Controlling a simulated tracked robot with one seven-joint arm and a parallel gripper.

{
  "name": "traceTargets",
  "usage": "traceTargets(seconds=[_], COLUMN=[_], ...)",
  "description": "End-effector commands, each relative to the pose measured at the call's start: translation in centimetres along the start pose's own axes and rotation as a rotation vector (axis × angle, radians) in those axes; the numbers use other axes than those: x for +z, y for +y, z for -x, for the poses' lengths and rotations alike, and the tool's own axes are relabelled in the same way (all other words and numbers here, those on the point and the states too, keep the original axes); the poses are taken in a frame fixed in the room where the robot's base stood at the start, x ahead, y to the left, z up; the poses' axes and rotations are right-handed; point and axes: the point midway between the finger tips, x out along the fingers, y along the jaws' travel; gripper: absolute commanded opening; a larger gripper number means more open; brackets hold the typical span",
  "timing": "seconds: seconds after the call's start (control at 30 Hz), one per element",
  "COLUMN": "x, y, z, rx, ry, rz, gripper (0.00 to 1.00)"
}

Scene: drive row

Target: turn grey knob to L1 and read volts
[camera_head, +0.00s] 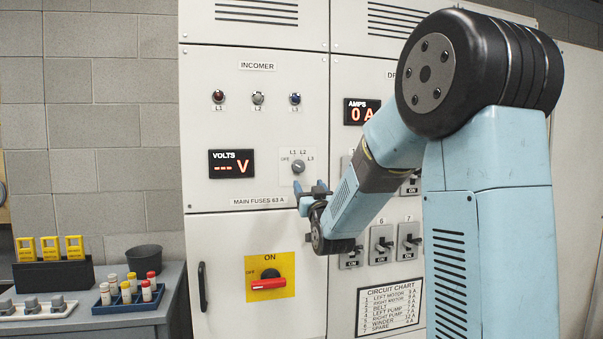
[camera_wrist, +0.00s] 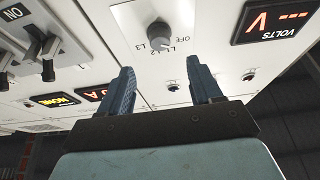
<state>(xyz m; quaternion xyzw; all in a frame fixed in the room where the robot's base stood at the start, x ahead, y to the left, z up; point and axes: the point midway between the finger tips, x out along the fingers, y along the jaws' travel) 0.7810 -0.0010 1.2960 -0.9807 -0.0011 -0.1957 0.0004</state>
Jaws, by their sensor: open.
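The grey knob (camera_head: 298,167) is on the INCOMER panel, with OFF, L1, L2 and L3 printed around it. My gripper (camera_head: 312,188) is open and empty, just below and right of the knob. In the wrist view, which is upside down, the knob (camera_wrist: 159,34) lies beyond and between my two spread fingers (camera_wrist: 161,78), apart from them. The VOLTS display (camera_wrist: 272,20) also shows there.
Lamps L1 (camera_head: 218,97), L2 and L3 sit above the knob. A red rotary handle (camera_head: 267,283) on a yellow plate lies horizontal below. The AMPS display (camera_head: 361,111) reads 0 A. Breaker switches (camera_head: 381,245) stand right of my gripper. A side bench (camera_head: 150,318) holds fuses.

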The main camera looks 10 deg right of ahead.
Motion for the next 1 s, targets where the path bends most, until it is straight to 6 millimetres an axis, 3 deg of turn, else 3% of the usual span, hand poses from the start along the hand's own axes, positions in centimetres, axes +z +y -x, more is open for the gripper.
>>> traceTargets(seconds=[0.3, 0.5, 0.7, 1.0], x=[0.1, 0.1, 0.0, 0.0], y=[0.1, 0.1, 0.1, 0.1], z=[-5.7, -8.5, -9.9, -10.1], rx=[0.001, 0.001, 0.001, 0.002], ry=[-0.001, 0.000, -0.001, -0.001], rz=[0.000, 0.000, 0.002, 0.002], gripper=[0.64, 0.64, 0.64, 0.64])
